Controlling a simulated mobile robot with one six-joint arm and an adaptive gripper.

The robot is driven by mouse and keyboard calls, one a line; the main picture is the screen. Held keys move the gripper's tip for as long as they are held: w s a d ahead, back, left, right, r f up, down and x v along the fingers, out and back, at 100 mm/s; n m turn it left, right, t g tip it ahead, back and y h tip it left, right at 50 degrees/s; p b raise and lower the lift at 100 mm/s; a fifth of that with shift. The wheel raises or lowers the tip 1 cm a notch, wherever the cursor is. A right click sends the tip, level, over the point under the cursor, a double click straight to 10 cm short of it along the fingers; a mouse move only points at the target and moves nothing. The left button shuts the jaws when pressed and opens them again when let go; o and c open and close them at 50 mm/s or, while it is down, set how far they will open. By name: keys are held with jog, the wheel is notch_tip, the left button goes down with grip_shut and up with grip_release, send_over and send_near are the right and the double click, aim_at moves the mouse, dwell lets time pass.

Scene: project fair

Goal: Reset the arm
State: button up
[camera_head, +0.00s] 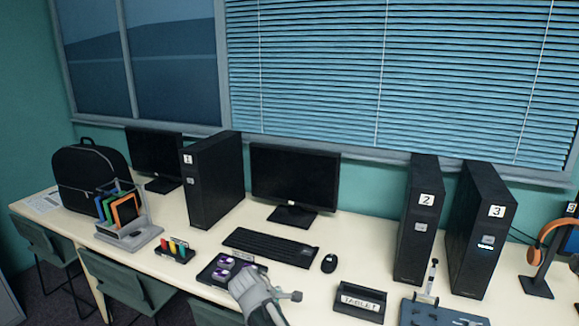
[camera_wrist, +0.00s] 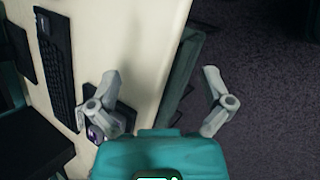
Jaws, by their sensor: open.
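My gripper (camera_wrist: 160,92) is open and empty in the wrist view, with its two grey fingers spread wide. Between them I see the table's front edge, a chair and dark carpet. In the head view my gripper (camera_head: 272,300) is at the bottom centre, in front of a dark tray (camera_head: 208,279) with purple and white round items. Part of that tray is hidden behind my gripper. In the wrist view the tray is partly hidden behind the left finger.
Chairs (camera_head: 125,287) line the front edge.

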jog(key=s+d+f+m+g+y, duration=0.25)
jog(key=s+d+m, duration=0.25)
jog(key=d+m, duration=0.4)
jog(key=s+d+f+m+g+y, duration=0.1)
jog(key=s+d+m+g+y, duration=0.2)
jog(key=d+m, duration=0.55)
notch_tip(320, 180, down, 10)
jog(key=s+d+n+t+b, duration=0.1)
jog(key=d+b, duration=0.1)
jog(key=b, duration=0.8)
notch_tip(320, 180, up, 22)
jog(key=p, duration=2.1)
jog(key=shift+a+f, duration=0.1)
